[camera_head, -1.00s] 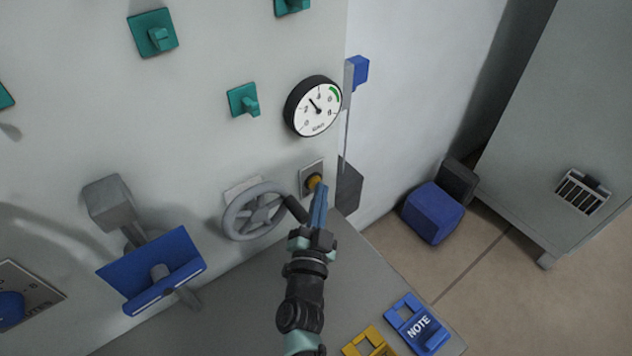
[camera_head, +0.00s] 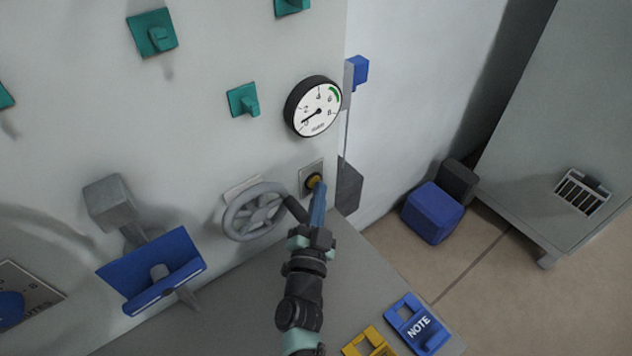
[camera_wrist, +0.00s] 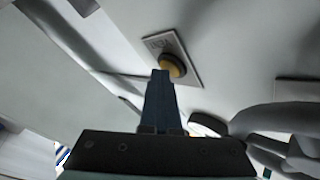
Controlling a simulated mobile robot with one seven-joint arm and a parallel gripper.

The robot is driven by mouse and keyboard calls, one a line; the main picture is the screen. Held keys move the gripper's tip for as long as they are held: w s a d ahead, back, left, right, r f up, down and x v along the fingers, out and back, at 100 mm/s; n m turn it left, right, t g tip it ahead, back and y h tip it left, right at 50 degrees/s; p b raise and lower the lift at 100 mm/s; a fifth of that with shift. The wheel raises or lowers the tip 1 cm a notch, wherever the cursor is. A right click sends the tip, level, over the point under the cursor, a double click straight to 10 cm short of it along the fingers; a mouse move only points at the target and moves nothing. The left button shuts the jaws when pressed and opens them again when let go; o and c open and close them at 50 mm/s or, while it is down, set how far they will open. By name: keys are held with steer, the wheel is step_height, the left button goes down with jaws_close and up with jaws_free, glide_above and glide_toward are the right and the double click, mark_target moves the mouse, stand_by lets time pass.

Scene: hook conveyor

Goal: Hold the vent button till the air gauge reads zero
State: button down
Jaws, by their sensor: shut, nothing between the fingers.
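The vent button (camera_wrist: 173,64) is a round yellow button on a small grey plate, low on the light grey wall panel; it also shows in the head view (camera_head: 313,181). My gripper (camera_head: 319,187) is shut and empty, with its blue fingers pointing at the button. In the wrist view the fingertips (camera_wrist: 160,74) overlap the button's lower left edge and look pressed against it. The air gauge (camera_head: 314,107) is a white dial with a black rim above the button. Its needle points to the lower left, at or very near the 0 mark.
A grey handwheel (camera_head: 256,212) stands just left of my gripper. A blue tray-like part (camera_head: 152,270) is further left. Teal hooks (camera_head: 242,100) stick out of the panel. A blue NOTE holder (camera_head: 417,324) and a yellow one (camera_head: 369,343) lie on the grey surface at lower right.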

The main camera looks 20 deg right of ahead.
stand_by(0.3)
steer(key=shift+s+d, duration=0.25)
steer(key=shift+s, duration=0.55)
steer(key=shift+p, duration=0.3)
steer(key=shift+s+d+p, duration=0.1)
steer(key=shift+s+d, duration=0.2)
steer(key=shift+s, duration=0.5)
steer(key=shift+s+d+p, duration=0.1)
steer(key=shift+s+d, duration=0.2)
steer(key=shift+s, duration=0.45)
steer(key=shift+s+d+p, duration=0.1)
steer(key=shift+s+d, duration=0.2)
steer(key=shift+s, duration=0.5)
steer(key=shift+f, duration=0.1)
